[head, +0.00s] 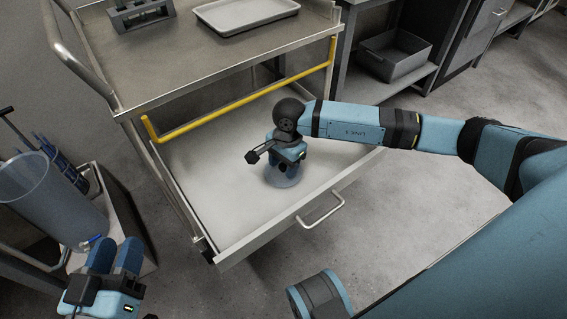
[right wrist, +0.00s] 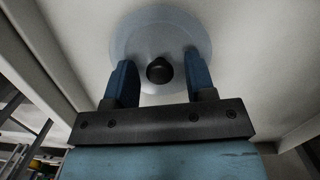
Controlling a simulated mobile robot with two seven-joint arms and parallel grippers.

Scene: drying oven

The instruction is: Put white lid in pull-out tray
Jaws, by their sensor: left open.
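The pull-out tray (head: 215,185) is drawn out from the cart, with a pale floor and a front handle. The white lid (head: 283,180), a round, pale disc, is in the tray area under my right gripper (head: 287,168), which hides part of it. In the right wrist view the lid (right wrist: 160,28) has a black knob (right wrist: 160,70). The two blue fingers of my right gripper (right wrist: 160,82) stand on either side of the knob, with gaps showing, so it is open. My left gripper (head: 115,256) is open and empty at the lower left, away from the tray.
A yellow rail (head: 235,95) runs above the back of the tray. The cart top (head: 190,60) holds a white tray (head: 246,12) and a dark rack (head: 141,14). A clear cylinder (head: 50,200) stands at left. Floor at right is open.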

